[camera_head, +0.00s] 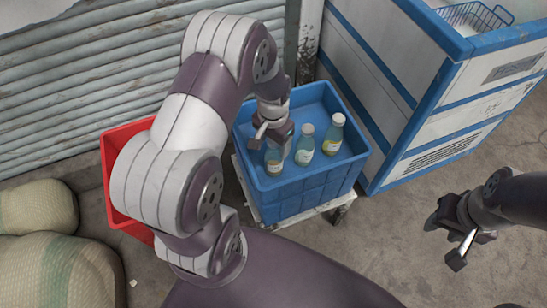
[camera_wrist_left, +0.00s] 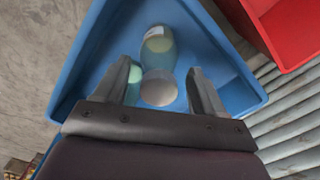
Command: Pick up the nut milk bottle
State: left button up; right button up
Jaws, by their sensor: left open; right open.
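Several bottles stand in a blue crate (camera_head: 312,190): one at the left (camera_head: 274,162), partly hidden by my gripper, one in the middle (camera_head: 304,148) and one at the right (camera_head: 333,137). I cannot read which one is nut milk. My left gripper (camera_head: 273,138) is open over the left part of the crate. In the left wrist view, a bottle with a pale cap (camera_wrist_left: 158,88) lies between the open fingers, with gaps at both sides. My right gripper (camera_head: 446,240) is open and empty, away from the crate.
The blue crate stands on a low wheeled dolly (camera_head: 341,207). A red crate (camera_head: 115,145) is to its left, partly behind my left arm. A white and blue freezer cabinet (camera_head: 440,120) is close on the right. Sacks (camera_head: 60,265) lie at lower left.

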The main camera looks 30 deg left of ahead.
pick_arm(q)
grip_shut()
